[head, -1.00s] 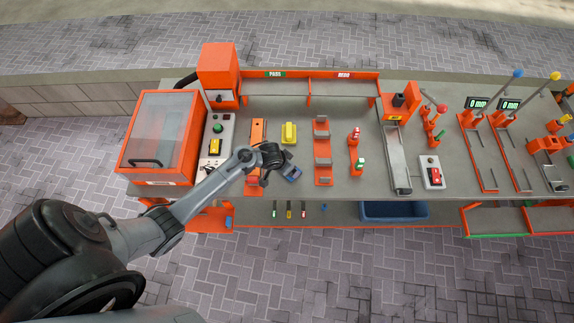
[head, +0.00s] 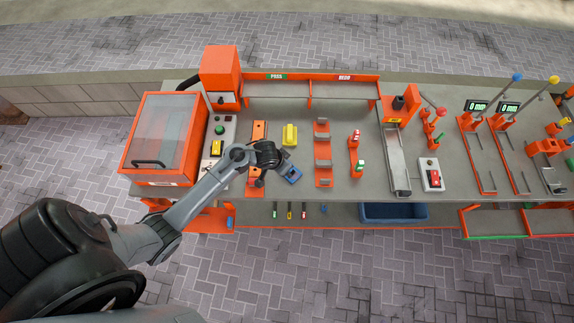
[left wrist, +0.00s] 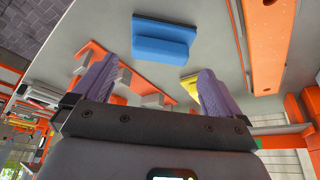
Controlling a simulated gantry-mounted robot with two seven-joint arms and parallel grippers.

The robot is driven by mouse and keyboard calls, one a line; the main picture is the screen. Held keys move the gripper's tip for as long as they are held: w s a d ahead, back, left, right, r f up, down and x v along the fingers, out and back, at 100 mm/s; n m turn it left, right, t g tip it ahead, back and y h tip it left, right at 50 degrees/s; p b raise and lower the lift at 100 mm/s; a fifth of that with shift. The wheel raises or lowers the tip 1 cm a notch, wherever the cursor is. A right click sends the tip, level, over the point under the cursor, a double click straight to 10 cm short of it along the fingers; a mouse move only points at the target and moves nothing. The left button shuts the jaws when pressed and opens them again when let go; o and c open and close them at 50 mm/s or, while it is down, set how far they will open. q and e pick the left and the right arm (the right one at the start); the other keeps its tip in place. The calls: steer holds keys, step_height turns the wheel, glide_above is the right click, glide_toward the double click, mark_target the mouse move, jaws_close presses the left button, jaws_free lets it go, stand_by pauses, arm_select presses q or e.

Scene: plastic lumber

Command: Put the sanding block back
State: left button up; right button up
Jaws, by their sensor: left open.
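A blue block with a flat, wider base, which looks like the sanding block (head: 290,174), lies on the grey bench top near its front edge. My left gripper (head: 267,180) is just to its left in the head view. In the left wrist view the blue block (left wrist: 162,42) is beyond the two purple-padded fingers of my left gripper (left wrist: 158,85). The fingers are open, with nothing between them, and the block looks apart from them. My right gripper is not in view.
A yellow block (head: 289,134) stands behind the blue one. An orange strip (head: 258,132) is to the left, and an orange rack with grey blocks (head: 323,152) is to the right. A blue bin (head: 394,212) sits below the bench top. Bare bench shows behind the yellow block.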

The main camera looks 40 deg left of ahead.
arm_select(q)
steer(key=s+d+r, duration=0.3)
steer(key=s+r, duration=0.2)
steer(key=s, duration=0.1)
steer(key=s+d+r+m+p, duration=0.1)
steer(key=s+d+r, duration=0.2)
steer(key=s+r, duration=0.3)
steer(key=s+d+r+p, duration=0.1)
steer(key=s+d+r, duration=0.2)
steer(key=s+r, duration=0.3)
steer(key=shift+s+d+g, duration=0.25)
steer(key=shift+s+g, duration=0.15)
steer(key=shift+s, duration=0.35)
steer(key=shift+r, duration=0.2)
